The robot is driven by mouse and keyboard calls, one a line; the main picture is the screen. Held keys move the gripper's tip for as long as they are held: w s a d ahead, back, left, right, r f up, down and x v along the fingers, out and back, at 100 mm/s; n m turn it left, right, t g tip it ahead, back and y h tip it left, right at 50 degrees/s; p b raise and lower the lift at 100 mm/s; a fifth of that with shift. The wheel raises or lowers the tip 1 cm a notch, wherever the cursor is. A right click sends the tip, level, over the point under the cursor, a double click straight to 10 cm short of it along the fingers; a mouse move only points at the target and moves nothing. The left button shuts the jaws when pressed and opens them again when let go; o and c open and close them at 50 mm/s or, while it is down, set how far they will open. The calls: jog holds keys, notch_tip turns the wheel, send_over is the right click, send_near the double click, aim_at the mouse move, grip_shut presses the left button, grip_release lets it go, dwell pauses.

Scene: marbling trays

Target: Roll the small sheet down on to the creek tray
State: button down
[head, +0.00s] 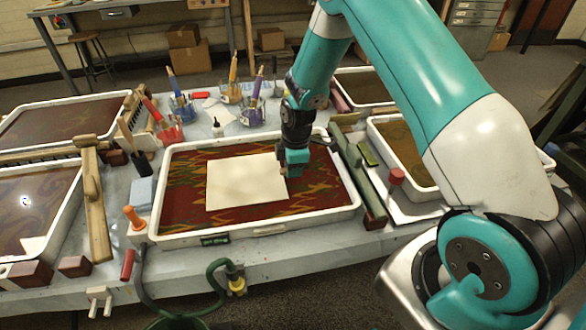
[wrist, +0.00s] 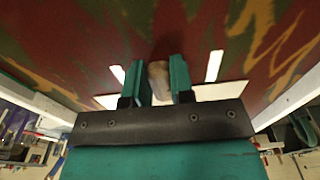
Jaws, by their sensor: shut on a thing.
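A small cream sheet (head: 247,182) is over the middle of a white-rimmed tray (head: 258,232) in the head view. The tray holds a dark red bath with green and gold streaks; its front label (head: 215,240) is too small to read. My gripper (head: 293,172) is at the sheet's right edge, over the bath. In the wrist view my gripper (wrist: 158,84) is shut on a small tan piece (wrist: 159,78), which seems to be at the sheet's edge. Pale strips show beside the fingers. I cannot tell how much of the sheet touches the bath.
More trays stand left (head: 60,122) and right (head: 408,150). A long green bar (head: 358,178) lies along the tray's right side. Jars of tools (head: 250,115) stand behind. An orange-handled tool (head: 134,218) and a green hose (head: 217,270) are near the front-left corner.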

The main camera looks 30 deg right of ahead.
dwell(0.3)
jog(key=c, duration=0.6)
grip_release()
jog(key=shift+r+p, duration=3)
jog(key=shift+r, duration=1.05)
